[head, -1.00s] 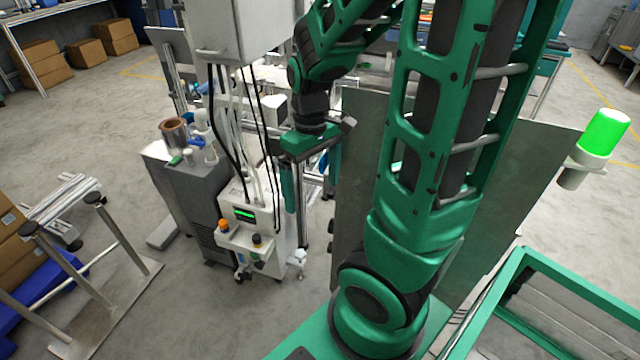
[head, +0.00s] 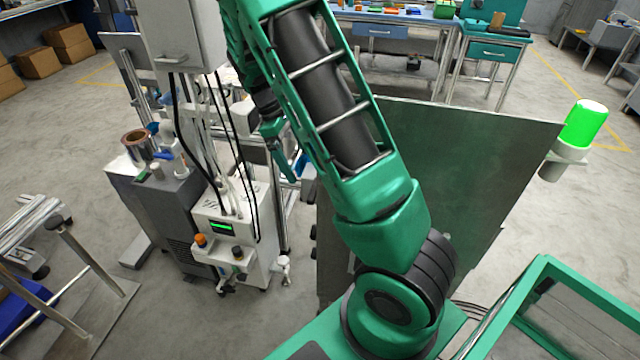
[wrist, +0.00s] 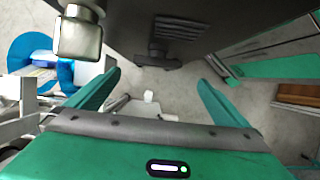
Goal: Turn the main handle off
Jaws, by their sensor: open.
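My gripper (wrist: 158,98) is open and empty in the wrist view, its two green fingers spread wide. In the head view it hangs beside the left edge of a dark grey-green panel (head: 440,170), with one finger (head: 284,160) showing and the rest behind my arm. In the wrist view a dark surface lies ahead of the fingers, with a black ridged fitting (wrist: 160,55) on it, apart from them. I cannot tell whether this fitting is the main handle. Small black knobs (head: 313,233) show at the panel's left edge in the head view.
A white machine (head: 232,235) with hoses and a green display stands left of the panel. A grey box (head: 185,35) hangs above it. A metal block (wrist: 78,38) is close at upper left in the wrist view. A green-lit lamp (head: 585,123) stands right.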

